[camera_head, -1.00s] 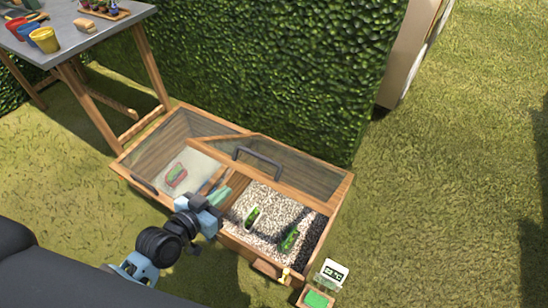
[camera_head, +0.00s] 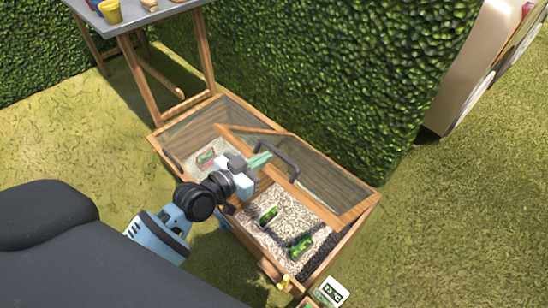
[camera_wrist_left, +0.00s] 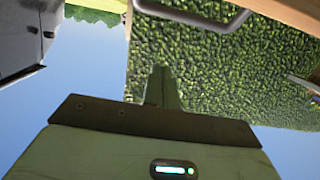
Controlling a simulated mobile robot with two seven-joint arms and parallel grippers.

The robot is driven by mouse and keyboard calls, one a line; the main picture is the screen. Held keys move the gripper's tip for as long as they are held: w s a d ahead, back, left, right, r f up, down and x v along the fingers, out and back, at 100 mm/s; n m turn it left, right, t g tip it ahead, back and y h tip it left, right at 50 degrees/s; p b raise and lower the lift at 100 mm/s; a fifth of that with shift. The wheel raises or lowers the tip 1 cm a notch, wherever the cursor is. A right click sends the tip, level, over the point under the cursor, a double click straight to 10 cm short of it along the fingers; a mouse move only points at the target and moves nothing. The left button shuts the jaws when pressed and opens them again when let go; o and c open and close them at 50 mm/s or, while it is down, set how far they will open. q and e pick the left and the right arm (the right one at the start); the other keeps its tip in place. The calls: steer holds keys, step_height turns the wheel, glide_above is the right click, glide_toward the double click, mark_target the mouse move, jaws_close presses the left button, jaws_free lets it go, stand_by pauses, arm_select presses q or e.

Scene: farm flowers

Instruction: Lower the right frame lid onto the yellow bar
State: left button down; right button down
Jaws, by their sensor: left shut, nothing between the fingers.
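The right frame lid (camera_head: 325,174) is a wood-edged clear panel, raised and tilted over the back of the wooden garden frame (camera_head: 253,243). Its dark handle (camera_head: 290,158) stands on its front rail; the handle also shows at the top of the left wrist view (camera_wrist_left: 185,17). My left gripper (camera_head: 262,160) is shut and empty, close to the left side of the handle. Its shut fingers show in the left wrist view (camera_wrist_left: 162,88), apart from the handle there. A small yellow piece (camera_head: 283,282) shows at the frame's front edge; I cannot tell whether it is the yellow bar. My right gripper is out of view.
Green labels (camera_head: 300,246) stand in the frame's gravel bed (camera_head: 290,222). A white sign (camera_head: 333,291) is at the front right corner. A hedge (camera_head: 340,70) rises behind the frame, and a grey table (camera_head: 150,12) stands back left. Grass right of the frame is clear.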

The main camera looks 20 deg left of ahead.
arm_select(q)
glide_above(282, 172)
steer(key=w, duration=0.2)
steer(key=shift+d+f+b, duration=0.45)
steer(key=shift+f, duration=0.3)
steer(key=shift+s+a+f+b, duration=0.15)
steer(key=shift+s+f, duration=0.25)
steer(key=shift+f, duration=0.2)
steer(key=shift+s+a+f+b, duration=0.15)
steer(key=shift+s+f, duration=0.2)
steer(key=shift+f, duration=0.2)
steer(key=shift+s+a+f, duration=0.15)
steer(key=shift+s+f, duration=0.15)
steer(key=shift+f, duration=0.3)
steer(key=shift+s, duration=0.1)
